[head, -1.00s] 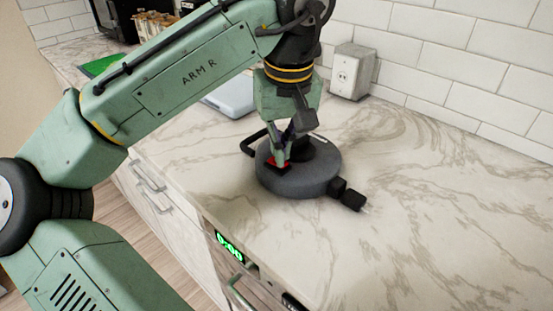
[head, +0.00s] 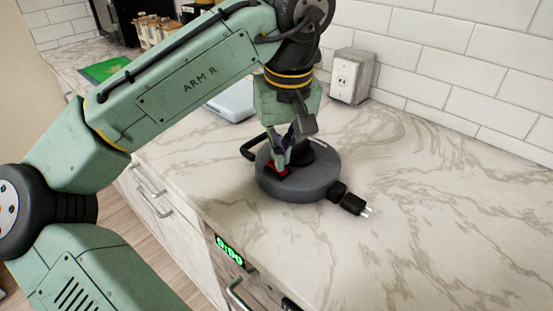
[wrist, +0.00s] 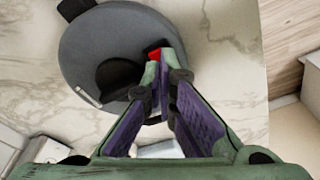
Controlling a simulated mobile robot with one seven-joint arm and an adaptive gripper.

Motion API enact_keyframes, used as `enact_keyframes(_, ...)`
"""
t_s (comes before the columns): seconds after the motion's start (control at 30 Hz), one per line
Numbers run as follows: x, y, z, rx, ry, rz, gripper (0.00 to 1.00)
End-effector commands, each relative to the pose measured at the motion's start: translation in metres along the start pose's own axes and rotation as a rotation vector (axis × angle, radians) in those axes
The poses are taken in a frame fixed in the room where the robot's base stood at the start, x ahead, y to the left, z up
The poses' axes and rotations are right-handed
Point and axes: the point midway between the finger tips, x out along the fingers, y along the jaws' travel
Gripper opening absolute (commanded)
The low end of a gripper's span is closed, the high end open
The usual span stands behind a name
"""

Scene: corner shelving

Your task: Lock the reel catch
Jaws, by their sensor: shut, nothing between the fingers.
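The reel (head: 313,187) is a round grey drum lying flat on the counter, with a dark hub and a black handle (head: 250,149) at its left side. The red catch (head: 283,171) sits on the drum's top near its left edge. It also shows in the wrist view (wrist: 154,53), right by my fingertips. My gripper (head: 279,165) points down at the catch with its fingers shut and nothing between them. The tips look to be at or touching the catch; they partly hide it, so its exact position cannot be told. A black plug (head: 352,204) with metal prongs sticks out at the reel's right.
The marble counter (head: 440,220) is clear to the right. A grey outlet box (head: 350,76) stands by the tiled wall (head: 440,60). A pale flat object (head: 234,102) lies behind my arm, and a green board (head: 106,69) lies farther left. Drawers line the counter's front.

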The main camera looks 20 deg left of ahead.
Motion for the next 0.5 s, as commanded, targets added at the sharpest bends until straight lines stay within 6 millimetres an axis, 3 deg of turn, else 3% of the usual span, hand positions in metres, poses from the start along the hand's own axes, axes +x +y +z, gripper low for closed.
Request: enact_keyframes(0.5, -0.046, 0.000, -0.007, 0.000, 0.001, 0.000, 0.00)
